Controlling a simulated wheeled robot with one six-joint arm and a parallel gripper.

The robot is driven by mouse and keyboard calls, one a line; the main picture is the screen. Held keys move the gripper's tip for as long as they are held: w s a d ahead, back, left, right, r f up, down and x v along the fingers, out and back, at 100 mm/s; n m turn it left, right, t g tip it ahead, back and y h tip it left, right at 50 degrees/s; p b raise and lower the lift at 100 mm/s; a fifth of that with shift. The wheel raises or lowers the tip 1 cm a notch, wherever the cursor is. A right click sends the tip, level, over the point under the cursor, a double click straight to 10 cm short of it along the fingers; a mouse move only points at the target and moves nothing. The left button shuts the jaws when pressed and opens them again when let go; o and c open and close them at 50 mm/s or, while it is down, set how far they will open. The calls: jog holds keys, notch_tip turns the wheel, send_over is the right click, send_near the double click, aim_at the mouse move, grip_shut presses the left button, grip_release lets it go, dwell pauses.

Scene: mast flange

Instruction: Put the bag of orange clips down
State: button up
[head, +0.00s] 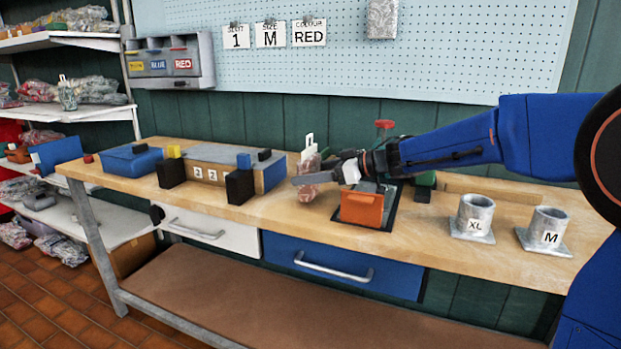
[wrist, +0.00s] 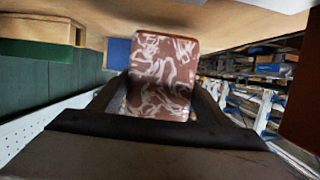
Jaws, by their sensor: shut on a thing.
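The bag of orange clips (head: 308,187) is a small clear packet with reddish-brown contents and a white tag above it. My gripper (head: 316,176) is shut on it and holds it above the workbench, just left of the orange bin. In the wrist view the bag (wrist: 162,75) sits between the two dark fingers, its face showing pale glints. The wooden workbench top (head: 440,228) lies below. Whether the bag's lower end touches the bench cannot be told.
An orange bin (head: 361,209) stands on a dark mat right of the bag. Left are a grey-and-wood fixture with black blocks (head: 240,187) and a blue box (head: 132,159). Two metal cups, XL (head: 475,213) and M (head: 547,228), stand right. Bench front between fixture and bin is clear.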

jog(key=shift+f, duration=0.55)
jog(key=o, duration=1.1)
jog(key=shift+f, duration=0.1)
jog(key=shift+s+d+r, duration=0.1)
jog(key=shift+d+r, duration=0.15)
jog(key=shift+d, duration=0.05)
jog(key=v, duration=1.1)
jog(key=shift+s+d+r, duration=0.1)
jog(key=shift+d, duration=0.05)
